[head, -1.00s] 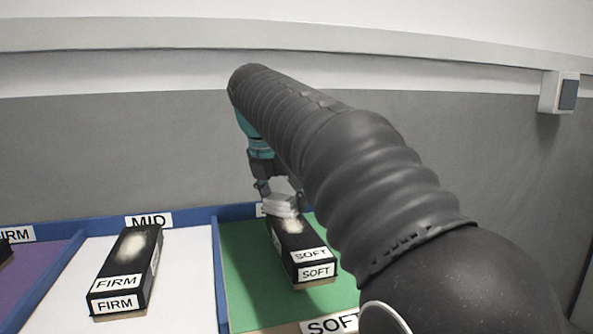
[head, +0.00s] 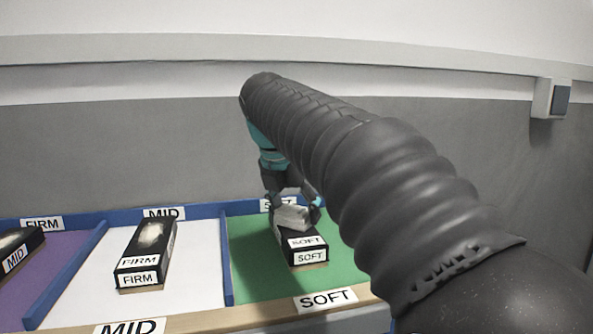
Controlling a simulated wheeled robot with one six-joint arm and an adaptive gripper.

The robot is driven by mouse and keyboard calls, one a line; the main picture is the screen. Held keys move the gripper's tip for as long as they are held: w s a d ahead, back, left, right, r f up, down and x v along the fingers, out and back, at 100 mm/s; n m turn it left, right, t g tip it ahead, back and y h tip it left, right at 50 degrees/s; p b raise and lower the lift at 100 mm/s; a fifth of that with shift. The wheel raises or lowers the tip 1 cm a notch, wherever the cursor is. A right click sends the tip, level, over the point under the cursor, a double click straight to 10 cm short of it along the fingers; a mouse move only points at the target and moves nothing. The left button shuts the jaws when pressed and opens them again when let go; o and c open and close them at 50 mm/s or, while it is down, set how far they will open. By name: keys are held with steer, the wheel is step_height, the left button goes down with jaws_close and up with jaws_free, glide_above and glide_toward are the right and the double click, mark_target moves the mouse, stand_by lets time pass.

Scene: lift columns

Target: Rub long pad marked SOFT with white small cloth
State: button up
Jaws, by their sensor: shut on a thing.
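The long black pad marked SOFT (head: 310,257) lies in the green compartment (head: 255,277), its labelled end toward me. My gripper (head: 292,205) is over the pad, pointing down, and shut on the small white cloth (head: 292,217). The cloth is at the pad's top, around its middle, and looks to be touching it, though the contact line is not clear. The cloth and gripper hide the far part of the pad.
A black pad marked FIRM (head: 143,262) with a pale patch lies in the white compartment (head: 192,275). A pad marked MID (head: 17,258) lies in the purple compartment at far left. Blue dividers (head: 226,262) separate the compartments. A grey wall stands behind.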

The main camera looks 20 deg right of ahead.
steer(key=shift+s, duration=0.4)
steer(key=shift+r, duration=4)
